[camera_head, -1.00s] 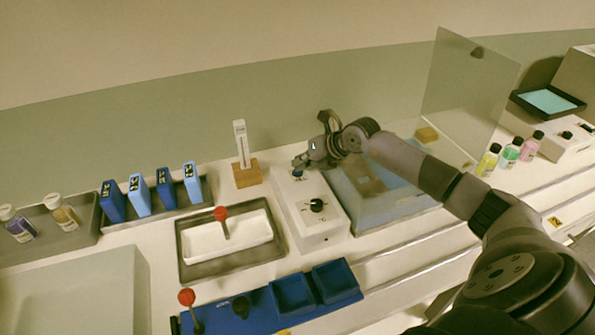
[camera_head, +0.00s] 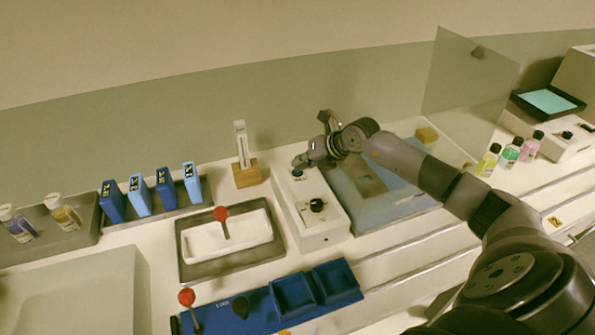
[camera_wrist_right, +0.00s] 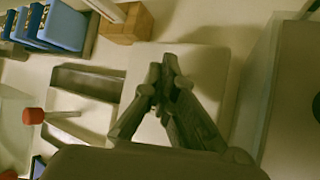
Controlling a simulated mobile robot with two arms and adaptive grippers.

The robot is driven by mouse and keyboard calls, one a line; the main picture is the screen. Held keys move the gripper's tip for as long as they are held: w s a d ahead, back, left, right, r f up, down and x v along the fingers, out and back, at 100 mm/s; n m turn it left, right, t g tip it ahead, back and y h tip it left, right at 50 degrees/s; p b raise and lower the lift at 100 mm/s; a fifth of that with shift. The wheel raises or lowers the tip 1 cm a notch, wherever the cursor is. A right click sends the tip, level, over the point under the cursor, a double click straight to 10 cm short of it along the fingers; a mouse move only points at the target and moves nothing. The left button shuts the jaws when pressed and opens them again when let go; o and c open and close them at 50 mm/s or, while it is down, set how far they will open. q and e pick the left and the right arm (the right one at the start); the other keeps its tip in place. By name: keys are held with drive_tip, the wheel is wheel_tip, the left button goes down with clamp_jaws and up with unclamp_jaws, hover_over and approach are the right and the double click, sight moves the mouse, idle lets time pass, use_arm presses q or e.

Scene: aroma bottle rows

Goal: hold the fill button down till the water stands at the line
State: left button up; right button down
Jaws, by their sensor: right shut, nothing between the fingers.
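A white control box (camera_head: 322,232) stands on the counter, with a blue button (camera_head: 298,173) at its far end and a black knob (camera_head: 317,205) nearer. My right gripper (camera_head: 300,161) is shut and empty at the button. I cannot tell whether it touches the button. In the right wrist view the closed fingers (camera_wrist_right: 170,80) are over the pale box top (camera_wrist_right: 208,72), and they hide the button. To the right of the box is a clear-walled bluish basin (camera_head: 390,208), partly behind my right arm. I cannot make out a water level or line. My left gripper is out of view.
A wooden block with an upright white gauge (camera_head: 241,145) stands behind left of the box. A grey tray (camera_head: 188,257) with a white dish and a red-knobbed stick is to the left. A blue rack (camera_head: 255,318) lies in front. A clear panel (camera_head: 462,95) stands at right.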

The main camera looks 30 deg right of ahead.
idle(0.6)
drive_tip(key=shift+r+p, duration=0.6)
drive_tip(key=shift+r, duration=0.2)
drive_tip(key=shift+r+p, duration=1.85)
drive_tip(key=shift+r, duration=0.7)
drive_tip(key=shift+f, duration=0.15)
